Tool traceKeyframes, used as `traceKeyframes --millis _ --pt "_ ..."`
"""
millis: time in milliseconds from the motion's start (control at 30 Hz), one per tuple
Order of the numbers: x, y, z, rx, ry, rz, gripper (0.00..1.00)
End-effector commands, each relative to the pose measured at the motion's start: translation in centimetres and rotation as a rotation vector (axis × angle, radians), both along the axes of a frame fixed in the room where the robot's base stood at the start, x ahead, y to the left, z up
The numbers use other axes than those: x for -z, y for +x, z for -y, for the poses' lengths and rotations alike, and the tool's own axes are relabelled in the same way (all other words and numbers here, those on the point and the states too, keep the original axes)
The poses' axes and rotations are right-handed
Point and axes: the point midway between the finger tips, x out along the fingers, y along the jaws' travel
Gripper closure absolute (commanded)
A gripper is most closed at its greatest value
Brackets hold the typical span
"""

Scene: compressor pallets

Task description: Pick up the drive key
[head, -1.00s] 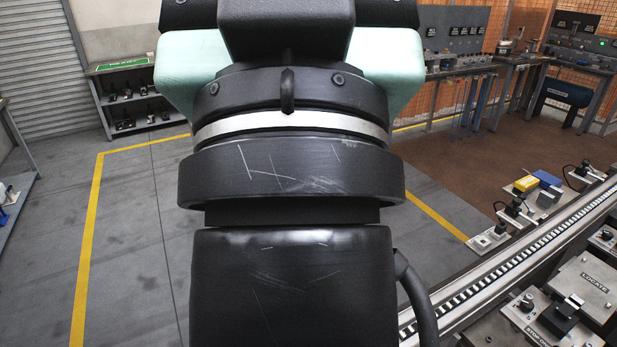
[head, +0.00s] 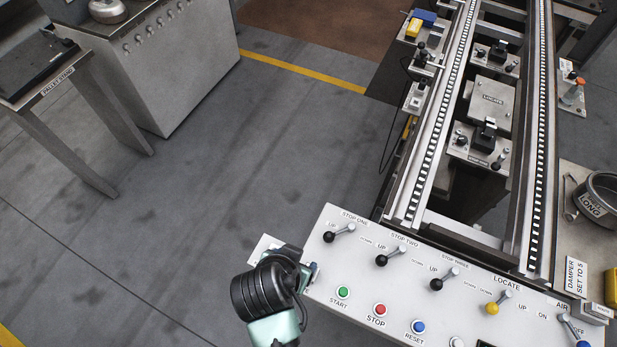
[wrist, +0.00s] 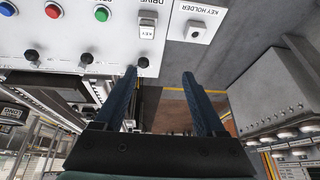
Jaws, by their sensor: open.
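In the wrist view, a small pale piece marked KEY (wrist: 147,31) sits on the control panel under the word DRIVE; I take it for the drive key, though its shape is too small to make out. A white plate labelled KEY HOLDER (wrist: 195,32) with a dark centre stands just off the panel's end. My gripper (wrist: 159,76) is open and empty, its two blue fingers apart, short of the key and plate in that view. In the head view my gripper (head: 306,275) is at the panel's left end and hides the key.
The control panel (head: 390,275) carries several levers with black or yellow knobs and coloured buttons close to my gripper. Conveyor rails (head: 440,120) run away behind it. A pallet stand (head: 60,85) and a grey cabinet (head: 180,60) are at the left. Open floor lies between.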

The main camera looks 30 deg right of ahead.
Motion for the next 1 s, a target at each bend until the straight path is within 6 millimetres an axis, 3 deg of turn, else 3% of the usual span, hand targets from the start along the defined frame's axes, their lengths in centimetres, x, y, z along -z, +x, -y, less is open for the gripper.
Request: traceKeyframes --millis 67,167,500,1000 --pt "1.1 -1.9 0.0 0.035 0.009 -0.057 0.28" --pt "2.4 -2.5 0.2 0.05 0.011 -0.081 0.28" --pt "7.4 -1.0 1.9 0.047 0.011 -0.076 0.28" --pt "10.7 0.1 3.5 0.048 0.012 -0.075 0.28"
